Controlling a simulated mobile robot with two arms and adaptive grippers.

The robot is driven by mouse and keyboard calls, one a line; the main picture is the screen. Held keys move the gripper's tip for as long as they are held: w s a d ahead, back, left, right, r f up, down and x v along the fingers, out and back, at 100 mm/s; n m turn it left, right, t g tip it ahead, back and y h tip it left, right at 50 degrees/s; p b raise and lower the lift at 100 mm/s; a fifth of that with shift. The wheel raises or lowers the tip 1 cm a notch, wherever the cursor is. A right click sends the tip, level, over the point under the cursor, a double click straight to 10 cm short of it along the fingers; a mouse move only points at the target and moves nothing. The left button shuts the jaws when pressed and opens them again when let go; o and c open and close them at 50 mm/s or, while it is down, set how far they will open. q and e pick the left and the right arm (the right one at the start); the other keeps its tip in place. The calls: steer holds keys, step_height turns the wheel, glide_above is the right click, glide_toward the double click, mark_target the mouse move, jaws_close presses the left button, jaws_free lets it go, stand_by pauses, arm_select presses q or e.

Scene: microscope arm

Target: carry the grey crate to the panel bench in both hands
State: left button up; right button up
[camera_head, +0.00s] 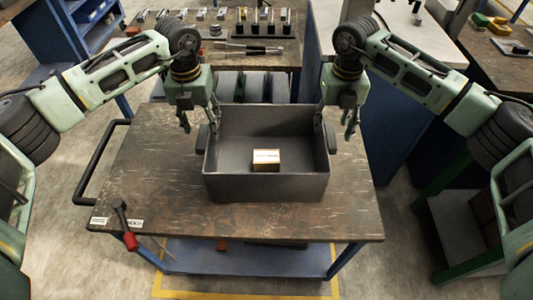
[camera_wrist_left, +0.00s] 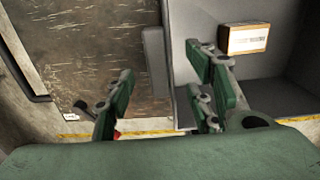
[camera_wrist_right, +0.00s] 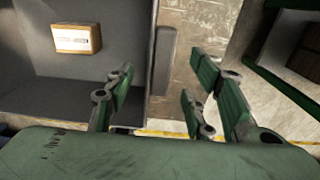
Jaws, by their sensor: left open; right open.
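The grey crate (camera_head: 266,187) stands on a dark-topped wheeled cart (camera_head: 150,185), with a small labelled cardboard box (camera_head: 266,160) inside it. My left gripper (camera_head: 200,122) is open at the crate's left side, above the left handle (camera_head: 203,138). In the left wrist view the left handle (camera_wrist_left: 156,75) shows between the open fingers (camera_wrist_left: 165,105). My right gripper (camera_head: 336,125) is open at the right side, by the right handle (camera_head: 330,138). In the right wrist view the right handle (camera_wrist_right: 164,60) shows between its fingers (camera_wrist_right: 158,105). I cannot tell whether any finger touches a handle.
The cart's push bar (camera_head: 98,160) is at the left. A bench (camera_head: 285,58) with tools and parts stands behind. A blue cabinet with a pale top (camera_head: 415,45) is close at the right.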

mark_target(203, 135)
arm_select(q)
steer(key=shift+f, duration=2.75)
arm_select(e)
steer(key=shift+f, duration=2.75)
arm_select(q)
steer(key=shift+c, duration=0.2)
arm_select(e)
steer(key=shift+c, duration=0.2)
arm_select(q)
jaws_close()
arm_select(e)
jaws_close()
arm_select(q)
steer(key=shift+w+r, duration=0.1)
steer(key=shift+r, duration=0.05)
arm_select(e)
steer(key=shift+r, duration=0.15)
